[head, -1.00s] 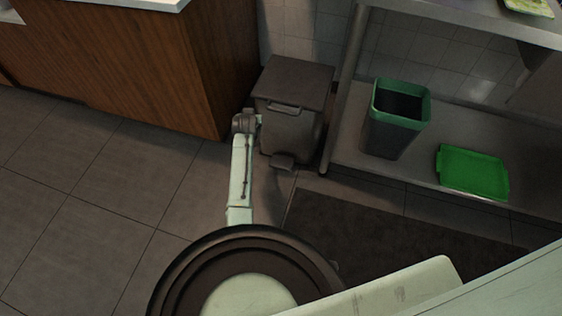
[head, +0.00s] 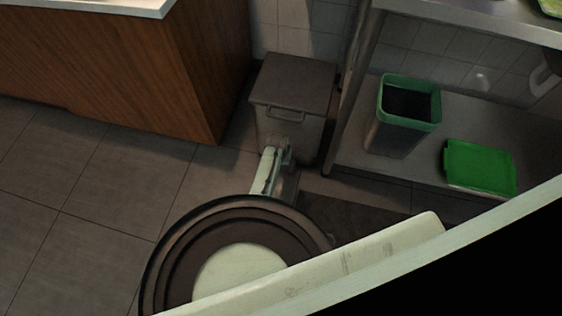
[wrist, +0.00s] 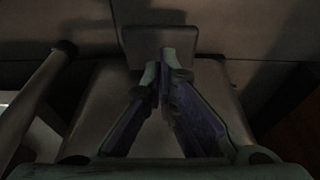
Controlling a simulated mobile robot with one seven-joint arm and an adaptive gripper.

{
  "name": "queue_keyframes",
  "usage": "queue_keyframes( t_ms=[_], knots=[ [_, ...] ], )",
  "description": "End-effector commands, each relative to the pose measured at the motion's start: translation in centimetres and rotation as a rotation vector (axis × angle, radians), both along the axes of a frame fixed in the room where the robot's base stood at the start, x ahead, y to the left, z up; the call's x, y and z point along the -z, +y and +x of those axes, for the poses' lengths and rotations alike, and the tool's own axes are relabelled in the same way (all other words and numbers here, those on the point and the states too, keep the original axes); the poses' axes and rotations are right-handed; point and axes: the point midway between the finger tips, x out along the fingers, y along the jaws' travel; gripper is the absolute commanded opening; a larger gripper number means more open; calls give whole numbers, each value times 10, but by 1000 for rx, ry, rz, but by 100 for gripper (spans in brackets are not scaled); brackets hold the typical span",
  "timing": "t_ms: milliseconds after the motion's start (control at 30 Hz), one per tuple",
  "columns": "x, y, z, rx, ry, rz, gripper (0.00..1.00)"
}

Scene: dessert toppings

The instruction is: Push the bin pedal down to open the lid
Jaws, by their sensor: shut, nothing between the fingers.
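The grey pedal bin (head: 285,129) stands against the wall between the wooden counter and the metal shelf. Its lid (head: 295,82) is shut, with a handle at the front. In the wrist view the pedal (wrist: 158,40) is a rounded plate at the top, beyond the bin's body (wrist: 100,105). My gripper (wrist: 163,68) is shut and empty; its fingertips overlap the pedal's near edge in the picture. I cannot tell whether they touch it. In the head view my arm reaches low to the bin's front and hides the pedal.
The wooden counter (head: 130,60) is close on the left. The shelf's metal leg (head: 352,95) is close on the right. A green-rimmed container (head: 408,120) and a green lid (head: 479,167) sit on the low shelf. A dark mat (head: 350,216) lies in front.

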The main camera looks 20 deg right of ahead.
Motion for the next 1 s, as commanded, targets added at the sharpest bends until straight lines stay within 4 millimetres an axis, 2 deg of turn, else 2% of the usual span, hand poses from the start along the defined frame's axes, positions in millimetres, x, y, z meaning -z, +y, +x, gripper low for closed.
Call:
queue_keyframes(
  t_ms=[367, 1000],
  knots=[
    [5, 0, 1, 0, -1, 0, 0],
    [67, -9, 14, 0, -2, 0, 0]
  ],
)
